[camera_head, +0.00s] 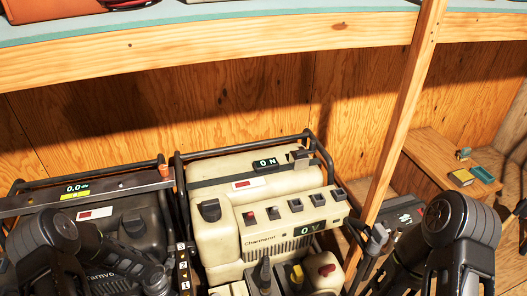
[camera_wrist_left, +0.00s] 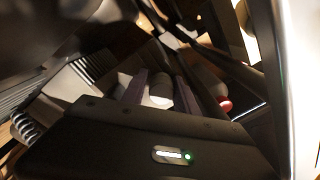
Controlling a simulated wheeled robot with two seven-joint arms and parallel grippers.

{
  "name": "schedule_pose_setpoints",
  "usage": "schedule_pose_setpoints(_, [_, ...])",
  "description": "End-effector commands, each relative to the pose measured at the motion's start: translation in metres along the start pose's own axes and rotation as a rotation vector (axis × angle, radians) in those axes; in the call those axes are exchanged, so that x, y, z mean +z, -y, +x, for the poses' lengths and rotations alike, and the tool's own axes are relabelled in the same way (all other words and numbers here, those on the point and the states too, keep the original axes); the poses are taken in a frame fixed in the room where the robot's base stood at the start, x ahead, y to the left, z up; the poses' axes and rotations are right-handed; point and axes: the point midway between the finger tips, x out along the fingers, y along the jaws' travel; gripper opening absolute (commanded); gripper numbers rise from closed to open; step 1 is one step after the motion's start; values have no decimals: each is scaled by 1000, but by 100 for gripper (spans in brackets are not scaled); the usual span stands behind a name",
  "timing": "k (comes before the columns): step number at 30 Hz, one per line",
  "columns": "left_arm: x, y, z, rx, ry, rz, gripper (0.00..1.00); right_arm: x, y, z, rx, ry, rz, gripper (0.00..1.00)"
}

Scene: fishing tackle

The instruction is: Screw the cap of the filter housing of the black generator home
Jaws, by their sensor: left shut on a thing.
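The black generator (camera_head: 116,236) stands at the lower left in the head view, in a tube frame with a small display on top. My left arm crosses in front of it and hides much of its front. My left gripper (camera_wrist_left: 158,86) shows only in the left wrist view. Its two fingers are shut on a pale, rounded piece, which looks like the cap (camera_wrist_left: 160,92). The filter housing is not clearly visible, so I cannot tell how the cap sits on it.
A cream generator (camera_head: 222,231) in a black tube frame stands close to the right of the black one. A wooden post (camera_head: 405,105) rises to its right. A shelf (camera_head: 230,38) runs above. A small wooden bench (camera_head: 440,160) holds small items at the right.

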Motion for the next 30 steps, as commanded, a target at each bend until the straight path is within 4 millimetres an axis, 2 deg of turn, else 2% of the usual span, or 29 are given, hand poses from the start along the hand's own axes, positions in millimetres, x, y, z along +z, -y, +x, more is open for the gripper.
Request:
schedule_pose_setpoints(1, [4,9,2,-12,6,17,0,0,0,1,0,0,0,100])
schedule_pose_setpoints(2, [4,9,2,-12,6,17,38,0,0,1,0,0,0,100])
schedule_pose_setpoints(9, [4,10,2,-14,7,9,56,0,-1,1,0,0,1,100])
schedule_pose_setpoints(19, [4,10,-5,-16,8,3,56,0,2,-5,0,0,1,100])
schedule_pose_setpoints(30, [4,10,-49,-15,8,1,56,0,16,-42,0,0,1,100])
